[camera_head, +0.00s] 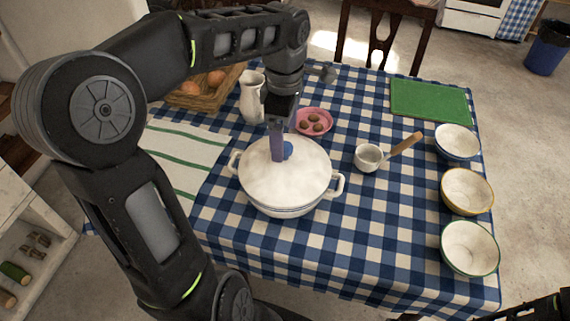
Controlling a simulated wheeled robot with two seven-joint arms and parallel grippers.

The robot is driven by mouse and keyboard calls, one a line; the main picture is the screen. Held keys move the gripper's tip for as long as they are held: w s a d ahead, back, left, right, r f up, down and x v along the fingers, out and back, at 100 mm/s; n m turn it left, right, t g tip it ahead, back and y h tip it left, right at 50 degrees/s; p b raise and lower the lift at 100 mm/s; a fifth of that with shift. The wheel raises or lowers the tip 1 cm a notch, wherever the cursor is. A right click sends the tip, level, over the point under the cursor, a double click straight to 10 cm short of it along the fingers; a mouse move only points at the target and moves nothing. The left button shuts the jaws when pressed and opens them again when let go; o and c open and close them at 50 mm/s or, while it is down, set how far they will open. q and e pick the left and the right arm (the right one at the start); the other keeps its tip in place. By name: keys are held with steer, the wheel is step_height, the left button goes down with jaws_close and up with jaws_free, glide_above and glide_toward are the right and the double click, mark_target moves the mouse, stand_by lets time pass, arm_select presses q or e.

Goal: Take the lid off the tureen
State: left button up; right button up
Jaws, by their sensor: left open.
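The white tureen (285,212) stands on the checkered table with a handle on each side. Its white lid (296,178) sits on top, and the blue knob (288,149) shows at the lid's middle. My left gripper (278,150) points down at the knob from above. Its fingers are open and reach down to the knob's height, partly hiding it. I cannot tell whether they touch it. A dark piece of my right arm shows at the bottom right corner, and its gripper is out of sight.
The table (345,238) also holds a small white pot (368,158) with a wooden handle, several bowls at the right, a green board (430,101), a pink dish (313,113), a white pitcher (251,96) and a basket (200,98). Free cloth lies right of the tureen.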

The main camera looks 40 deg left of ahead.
mark_target(285, 147)
arm_select(q)
steer(key=shift+w+f+p, duration=0.1)
steer(key=shift+f+p, duration=0.35)
steer(key=shift+f, duration=2.15)
steer(key=shift+c, duration=0.3)
steer(key=shift+f, duration=0.1)
jaws_close()
steer(key=shift+d, duration=0.1)
